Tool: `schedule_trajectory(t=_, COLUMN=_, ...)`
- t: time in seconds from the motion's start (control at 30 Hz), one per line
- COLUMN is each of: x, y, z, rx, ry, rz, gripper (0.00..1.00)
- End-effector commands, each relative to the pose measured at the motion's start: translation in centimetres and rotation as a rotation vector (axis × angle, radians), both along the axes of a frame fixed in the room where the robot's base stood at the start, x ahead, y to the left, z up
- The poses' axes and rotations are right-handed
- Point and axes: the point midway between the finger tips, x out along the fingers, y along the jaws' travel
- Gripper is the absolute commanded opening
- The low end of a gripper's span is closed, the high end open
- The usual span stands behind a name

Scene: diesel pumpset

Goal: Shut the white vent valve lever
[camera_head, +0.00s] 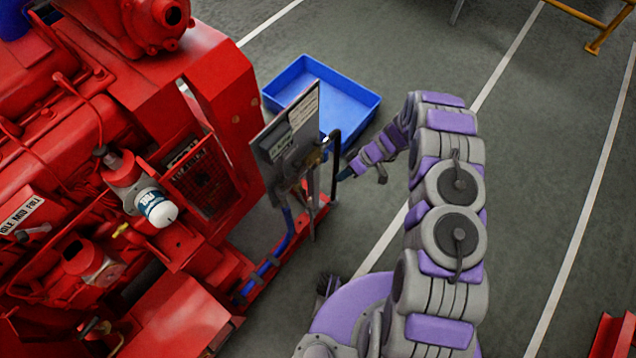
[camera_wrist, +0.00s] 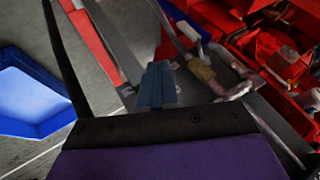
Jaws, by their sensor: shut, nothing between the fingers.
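The upright grey panel (camera_head: 285,137) stands beside the red pumpset, with pipes and fittings on its near side. A small white piece (camera_head: 326,140) shows at the panel's right edge, beside a black bent bar (camera_head: 336,165); it may be the vent valve lever, but it is too small to tell its position. My gripper (camera_head: 343,173) is just right of the panel, close to the black bar. In the wrist view my gripper (camera_wrist: 158,82) is shut and empty, its fingers in front of the panel. A brass fitting (camera_wrist: 201,70) is right of the fingertips. I cannot tell whether they touch anything.
A blue tray (camera_head: 355,95) lies on the floor behind the panel; it also shows in the wrist view (camera_wrist: 30,105). The red pumpset (camera_head: 215,85) fills the left, with a white filter (camera_head: 158,208). Open grey floor (camera_head: 540,150) lies to the right.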

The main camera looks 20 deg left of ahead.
Motion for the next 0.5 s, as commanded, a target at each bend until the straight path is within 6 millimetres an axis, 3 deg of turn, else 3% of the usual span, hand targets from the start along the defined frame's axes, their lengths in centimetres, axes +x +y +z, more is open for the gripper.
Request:
schedule_trajectory(t=0.27, x=-0.4, y=0.8, z=-1.9, rx=0.003, ry=-0.041, rz=0.067, gripper=0.0)
schedule_trajectory(t=0.5, x=-1.6, y=3.0, z=-5.4, rx=0.003, ry=-0.041, rz=0.066, gripper=0.0)
